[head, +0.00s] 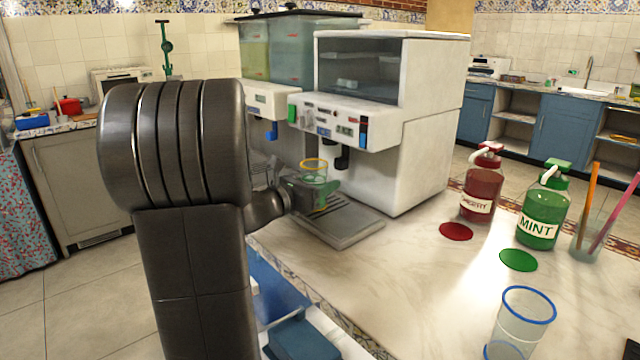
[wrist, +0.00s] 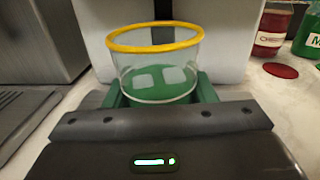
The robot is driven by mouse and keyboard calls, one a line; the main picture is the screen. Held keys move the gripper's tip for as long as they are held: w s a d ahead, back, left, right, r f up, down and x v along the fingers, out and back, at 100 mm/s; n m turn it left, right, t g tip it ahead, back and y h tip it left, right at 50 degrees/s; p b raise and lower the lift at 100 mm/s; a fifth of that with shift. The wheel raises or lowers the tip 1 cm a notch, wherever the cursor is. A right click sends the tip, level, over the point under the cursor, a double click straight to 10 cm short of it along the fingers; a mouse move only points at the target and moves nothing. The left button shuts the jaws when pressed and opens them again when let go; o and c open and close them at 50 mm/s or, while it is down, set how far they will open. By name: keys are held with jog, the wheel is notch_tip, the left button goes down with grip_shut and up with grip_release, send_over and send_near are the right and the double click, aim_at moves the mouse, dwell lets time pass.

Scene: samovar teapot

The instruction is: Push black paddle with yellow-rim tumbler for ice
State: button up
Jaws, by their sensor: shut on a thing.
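The clear tumbler with a yellow rim (head: 314,164) is upright in my gripper (head: 316,190), above the drip tray. In the wrist view, the tumbler (wrist: 155,48) stands between the green fingers of my gripper (wrist: 158,92). Green and two pale square shapes show in its lower part; I cannot tell whether the green is liquid. The black paddle (head: 342,159) hangs under the right part of the white dispenser (head: 420,130). The tumbler is a little to the left of the paddle and lower; they look apart.
The drip tray (head: 350,226) lies below the tumbler. A blue paddle (head: 272,131) hangs farther left. A red bottle (head: 482,184), a green mint bottle (head: 544,212), a straw cup (head: 588,240) and a blue-rim tumbler (head: 520,325) stand right. The counter between is mostly clear.

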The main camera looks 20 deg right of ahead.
jog(key=b+v, duration=0.1)
jog(key=v, duration=0.2)
jog(key=b+v, duration=0.1)
jog(key=v, duration=0.2)
jog(key=b+v, duration=0.1)
jog(key=v, duration=0.2)
jog(key=shift+w+a+b, duration=0.2)
jog(key=shift+w+b, duration=0.1)
jog(key=shift+w, duration=0.05)
jog(key=shift+s+a, duration=0.15)
jog(key=shift+a, duration=0.3)
